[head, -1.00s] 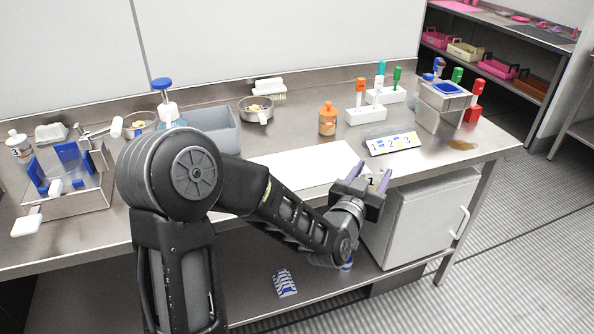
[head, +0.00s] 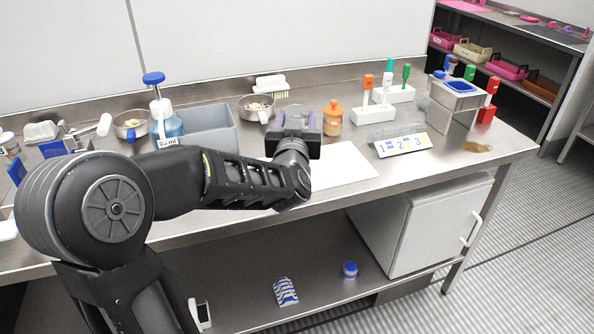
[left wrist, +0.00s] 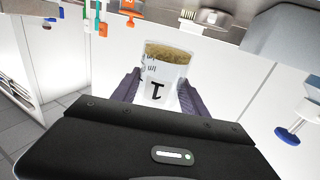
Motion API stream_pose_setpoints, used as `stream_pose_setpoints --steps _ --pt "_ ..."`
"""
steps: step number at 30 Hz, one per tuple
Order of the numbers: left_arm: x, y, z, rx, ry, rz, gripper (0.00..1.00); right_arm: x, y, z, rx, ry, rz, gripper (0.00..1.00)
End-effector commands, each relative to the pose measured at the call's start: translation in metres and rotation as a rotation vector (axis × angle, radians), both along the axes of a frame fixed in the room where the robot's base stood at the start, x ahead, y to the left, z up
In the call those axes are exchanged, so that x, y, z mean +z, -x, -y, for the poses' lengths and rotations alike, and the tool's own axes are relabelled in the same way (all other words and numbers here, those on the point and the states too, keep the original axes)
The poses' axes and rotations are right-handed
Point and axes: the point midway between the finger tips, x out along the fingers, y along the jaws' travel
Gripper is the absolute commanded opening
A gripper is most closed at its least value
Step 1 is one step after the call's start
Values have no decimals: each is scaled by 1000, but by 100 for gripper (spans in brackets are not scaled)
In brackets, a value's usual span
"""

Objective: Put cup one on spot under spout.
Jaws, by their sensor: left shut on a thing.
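My left gripper (head: 299,124) is above the white sheet on the counter. In the left wrist view its fingers (left wrist: 160,95) are shut on cup one (left wrist: 165,72), a clear cup marked "1" with brownish contents. In the head view the cup is mostly hidden behind the gripper. A bottle with a blue pump top (head: 153,78) and a spout (head: 164,108) stands left of the gripper, with blue liquid and a small label at its front. I cannot make out the spot under the spout. My right gripper is not in view.
A grey bin (head: 208,132) stands between the pump bottle and the gripper. An orange-lidded jar (head: 332,118) is just right of the gripper. A 1-2-3 card (head: 402,145) lies further right. The white sheet (head: 345,165) is clear.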

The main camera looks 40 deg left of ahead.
Motion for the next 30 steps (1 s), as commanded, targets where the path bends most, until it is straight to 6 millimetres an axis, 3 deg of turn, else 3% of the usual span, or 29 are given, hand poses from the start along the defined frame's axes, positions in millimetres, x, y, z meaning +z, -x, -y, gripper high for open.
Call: stream_pose_setpoints --steps 5,13,25,30 --pt "-11 0 0 1 1 -1 6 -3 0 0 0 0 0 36" --pt "-57 0 0 0 0 -2 6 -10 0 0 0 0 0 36" --pt "-64 0 0 0 0 0 6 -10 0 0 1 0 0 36" --pt "-87 0 0 0 0 -4 6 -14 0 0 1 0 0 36"
